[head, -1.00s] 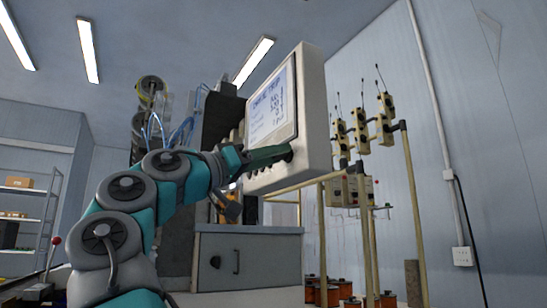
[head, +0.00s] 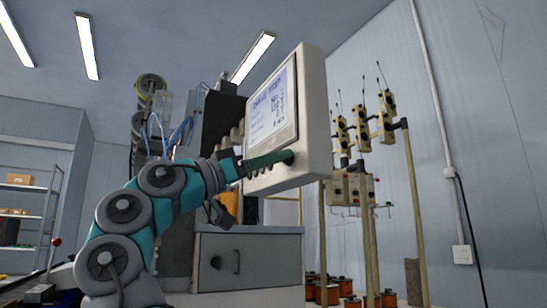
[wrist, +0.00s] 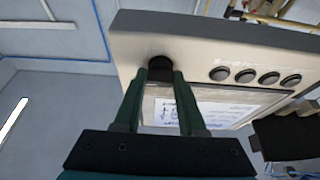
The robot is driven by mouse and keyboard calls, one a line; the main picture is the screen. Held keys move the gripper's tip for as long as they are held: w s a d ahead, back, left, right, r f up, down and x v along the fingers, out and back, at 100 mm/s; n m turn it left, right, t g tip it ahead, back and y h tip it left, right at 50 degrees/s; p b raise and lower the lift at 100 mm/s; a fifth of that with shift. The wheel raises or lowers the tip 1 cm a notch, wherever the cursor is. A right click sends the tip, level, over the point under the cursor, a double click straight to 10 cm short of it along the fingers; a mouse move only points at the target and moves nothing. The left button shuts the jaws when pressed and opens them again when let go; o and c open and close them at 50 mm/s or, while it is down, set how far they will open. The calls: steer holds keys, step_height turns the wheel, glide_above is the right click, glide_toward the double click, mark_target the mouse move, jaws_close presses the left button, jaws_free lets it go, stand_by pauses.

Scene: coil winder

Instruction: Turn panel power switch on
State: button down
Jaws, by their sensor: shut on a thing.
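The control panel (head: 315,120) is a pale box with a lit screen (head: 271,107), held up above a grey cabinet. In the head view my gripper (head: 287,157) reaches the panel's lower right corner. The knob is mostly hidden there by the fingers. Its turned position cannot be told.
A grey cabinet (head: 249,262) stands below the panel. Wire tensioners (head: 386,115) on yellowish poles stand to the right, with orange spools (head: 388,299) on the floor. A shelf (head: 30,215) is at the far left. A dark bracket (wrist: 290,135) sits near the panel in the wrist view.

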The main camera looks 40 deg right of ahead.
stand_by(0.4)
steer(key=shift+c, duration=2.4)
jaws_free()
steer(key=shift+a, duration=0.1)
steer(key=v, duration=0.7)
steer(key=shift+a, duration=0.3)
steer(key=shift+w+f, duration=0.1)
